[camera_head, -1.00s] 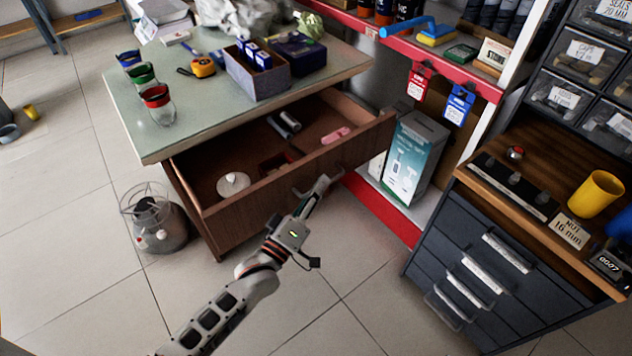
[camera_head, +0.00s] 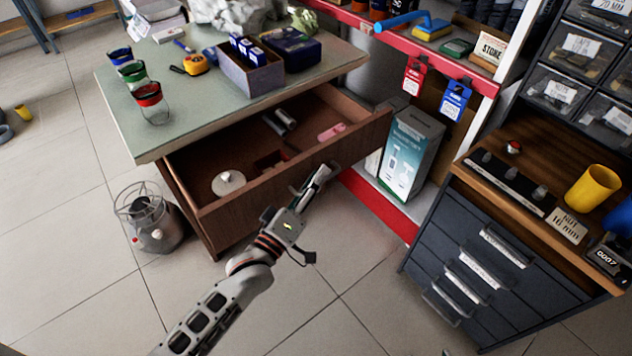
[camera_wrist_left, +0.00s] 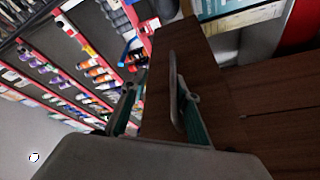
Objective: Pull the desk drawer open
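The desk drawer (camera_head: 250,207) stands pulled well out from under the green-topped desk (camera_head: 205,108), and its inside shows. A white round lid, dark cylinders and a pink item lie in it. My left gripper (camera_head: 312,183) is at the outer face of the drawer front. In the left wrist view, the drawer handle (camera_wrist_left: 175,88) lies between the two spread fingers of my left gripper (camera_wrist_left: 158,110), nearer the right finger. The fingers do not look closed on it. My right gripper is not in view.
A wire-guarded heater (camera_head: 152,222) stands on the floor left of the drawer. A boxed product (camera_head: 410,152) sits on the red-edged shelf to the right. A dark drawer cabinet (camera_head: 490,265) stands farther right. Tiled floor in front is clear.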

